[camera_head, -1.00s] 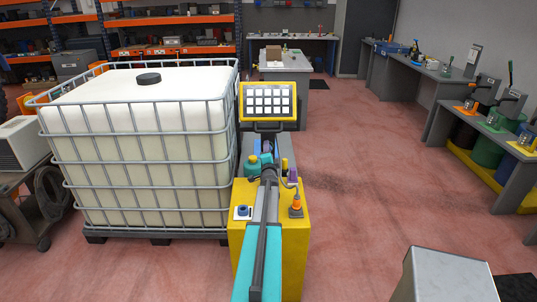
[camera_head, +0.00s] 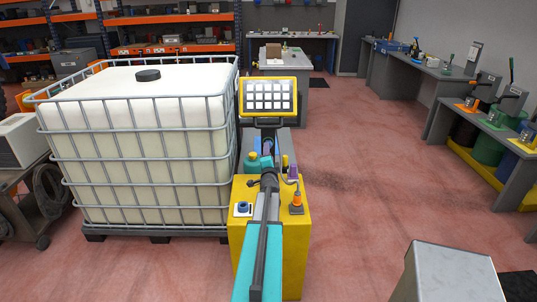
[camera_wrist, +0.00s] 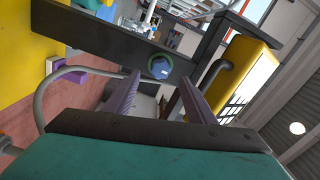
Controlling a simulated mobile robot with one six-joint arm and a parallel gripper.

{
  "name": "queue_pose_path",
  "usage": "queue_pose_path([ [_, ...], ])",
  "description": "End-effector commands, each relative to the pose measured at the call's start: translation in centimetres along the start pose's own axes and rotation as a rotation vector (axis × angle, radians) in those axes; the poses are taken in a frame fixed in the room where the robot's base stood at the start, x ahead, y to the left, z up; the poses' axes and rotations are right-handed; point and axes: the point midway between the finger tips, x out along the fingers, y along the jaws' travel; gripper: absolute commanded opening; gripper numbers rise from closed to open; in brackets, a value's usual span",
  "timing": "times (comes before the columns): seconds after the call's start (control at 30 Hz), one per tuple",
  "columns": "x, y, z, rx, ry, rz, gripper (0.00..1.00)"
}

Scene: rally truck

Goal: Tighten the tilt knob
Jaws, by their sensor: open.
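My gripper (camera_wrist: 158,80) has two purple fingers, open, one on each side of the knob as seen from the wrist. I cannot tell whether the fingertips reach around it or are still short of it. The yellow-framed panel (camera_wrist: 250,72) is to the right in the wrist view. In the head view the panel (camera_head: 268,97) stands upright at the end of my arm, and the knob cannot be made out there.
A large caged white tank (camera_head: 145,150) stands close on the left of my arm. Workbenches (camera_head: 470,95) line the right wall, and a grey box-like surface (camera_head: 448,272) is at the lower right. Open red floor (camera_head: 370,160) lies to the right.

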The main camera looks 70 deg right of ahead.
Motion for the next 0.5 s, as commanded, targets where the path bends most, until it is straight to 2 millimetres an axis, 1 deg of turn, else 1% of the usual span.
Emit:
queue_pose_path([
  [0.03, -0.7, 0.1, 0.0, 0.0, 0.0, 0.0, 0.5],
  [0.5, -4.8, 0.1, -0.2, 0.0, 0.001, 0.0, 0.5],
])
